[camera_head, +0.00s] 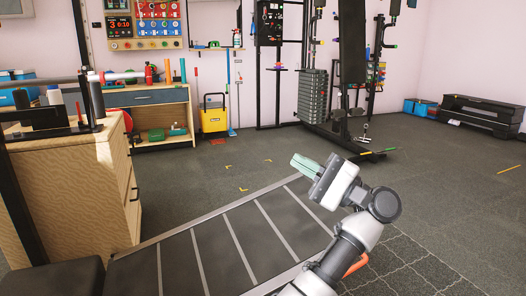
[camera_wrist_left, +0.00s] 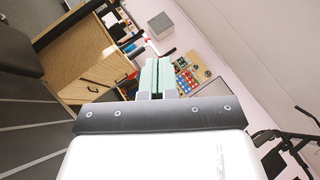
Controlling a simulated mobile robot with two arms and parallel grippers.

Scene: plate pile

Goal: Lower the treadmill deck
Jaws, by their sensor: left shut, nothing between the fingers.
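The treadmill deck (camera_head: 215,240) lies low and looks flat along the floor at the bottom centre of the head view, dark with pale cross stripes and light side rails. It also shows at the left edge of the left wrist view (camera_wrist_left: 28,125). My left gripper (camera_head: 304,165), with pale green fingers, is above the deck's far right end in the head view, pointing up and left, apart from the deck. It is shut and empty; the closed fingers also show in the left wrist view (camera_wrist_left: 156,74). My left arm hides part of the deck's right side. My right gripper is not in view.
A wooden cabinet (camera_head: 75,200) stands close on the deck's left. A workbench (camera_head: 150,97) and yellow bucket (camera_head: 213,118) are by the back wall. A weight machine (camera_head: 313,97) stands behind. A black bench (camera_head: 478,115) is far right. The floor between is mostly clear.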

